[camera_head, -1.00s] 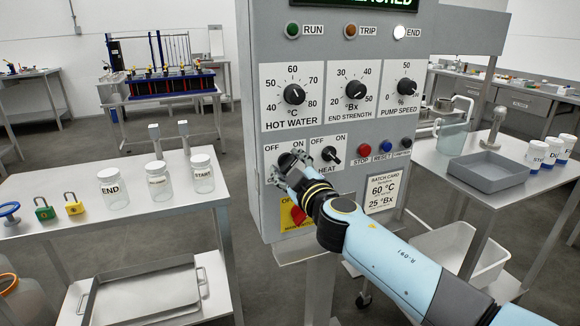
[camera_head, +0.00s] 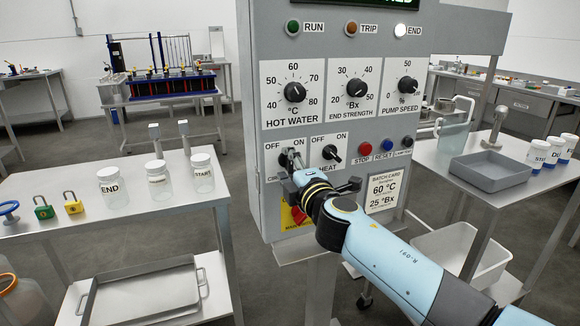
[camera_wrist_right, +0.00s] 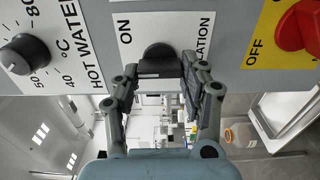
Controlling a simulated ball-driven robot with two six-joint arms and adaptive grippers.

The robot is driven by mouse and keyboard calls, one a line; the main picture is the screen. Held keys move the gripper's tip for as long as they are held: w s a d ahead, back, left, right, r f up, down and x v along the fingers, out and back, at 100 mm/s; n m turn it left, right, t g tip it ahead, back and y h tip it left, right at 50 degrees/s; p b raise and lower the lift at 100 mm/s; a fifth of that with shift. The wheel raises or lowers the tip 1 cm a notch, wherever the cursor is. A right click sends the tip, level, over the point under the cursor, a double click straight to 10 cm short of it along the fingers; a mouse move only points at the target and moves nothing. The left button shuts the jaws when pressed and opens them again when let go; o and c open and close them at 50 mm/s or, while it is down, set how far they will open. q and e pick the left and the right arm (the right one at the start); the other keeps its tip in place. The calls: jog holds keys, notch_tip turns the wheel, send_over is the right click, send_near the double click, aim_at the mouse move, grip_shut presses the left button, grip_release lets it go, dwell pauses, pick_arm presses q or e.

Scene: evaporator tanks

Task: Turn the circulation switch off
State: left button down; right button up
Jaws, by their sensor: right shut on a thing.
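The circulation switch is a black knob (camera_wrist_right: 159,60) on a white label plate with OFF at left and ON at right, low on the grey control panel (camera_head: 252,130). My right gripper (camera_head: 295,162) is at this switch and hides most of it in the head view. In the right wrist view the two fingers of my right gripper (camera_wrist_right: 160,78) stand on either side of the knob, shut on it. ON and part of CIRCULATION can be read there. The exact pointing of the knob is hard to tell. My left gripper is not in view.
The heat switch (camera_head: 333,153) sits just right of the circulation switch. The red stop button (camera_head: 364,149) and blue reset button (camera_head: 387,146) are further right. Side tables stand left and right.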

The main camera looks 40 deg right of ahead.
jog(key=n, duration=0.4)
jog(key=shift+f, duration=0.2)
jog(key=shift+s+f+n, duration=0.1)
jog(key=shift+f+n, duration=0.05)
jog(key=shift+n, duration=2.05)
jog(key=shift+d+n, duration=0.1)
jog(key=shift+n, duration=0.2)
jog(key=o, duration=1.2)
jog(key=v, duration=1.2)
